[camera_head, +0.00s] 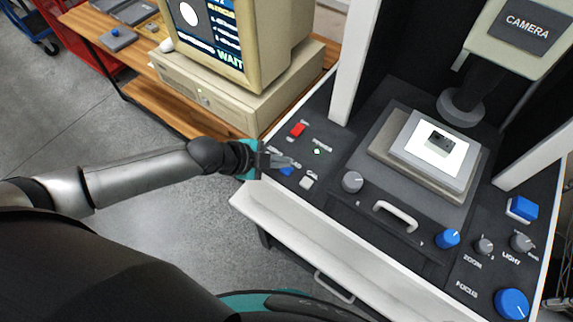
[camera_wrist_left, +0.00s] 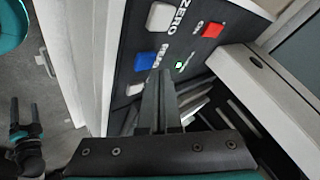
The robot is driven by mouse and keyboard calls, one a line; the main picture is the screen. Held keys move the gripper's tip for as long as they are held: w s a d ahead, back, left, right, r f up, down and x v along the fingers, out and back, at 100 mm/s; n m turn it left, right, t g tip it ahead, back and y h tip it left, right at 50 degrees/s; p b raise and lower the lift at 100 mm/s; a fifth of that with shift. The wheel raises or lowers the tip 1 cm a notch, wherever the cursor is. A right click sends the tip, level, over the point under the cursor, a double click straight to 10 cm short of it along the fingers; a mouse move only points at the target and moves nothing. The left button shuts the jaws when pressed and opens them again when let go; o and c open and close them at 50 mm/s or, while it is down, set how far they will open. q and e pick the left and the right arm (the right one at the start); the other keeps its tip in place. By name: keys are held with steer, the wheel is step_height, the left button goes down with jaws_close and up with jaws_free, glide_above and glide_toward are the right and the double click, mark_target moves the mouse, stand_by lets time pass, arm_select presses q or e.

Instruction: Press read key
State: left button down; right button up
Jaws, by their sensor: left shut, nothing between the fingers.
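The read key is the blue key (camera_head: 287,171) on the dark panel at the left of the measuring machine. It also shows as a blue key (camera_wrist_left: 145,60) in the left wrist view, its label partly covered by my fingers. My left gripper (camera_head: 279,162) is shut and empty, its fingertips just beside the blue key. In the left wrist view the fingertips (camera_wrist_left: 159,74) overlap the key's label. I cannot tell whether they touch the panel.
A white key (camera_wrist_left: 161,17) marked ZERO and a red switch (camera_head: 298,129) flank the blue key. A green lamp (camera_head: 317,151) glows. The monitor (camera_head: 213,30) reads WAIT. A grey knob (camera_head: 352,181) and a white handle (camera_head: 395,215) stand up to the right.

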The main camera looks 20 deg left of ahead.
mark_target(282, 171)
arm_select(q)
steer(key=shift+r, duration=0.1)
step_height(282, 171, up, 5)
steer(key=p, duration=0.4)
steer(key=shift+p, duration=0.35)
stand_by(0.6)
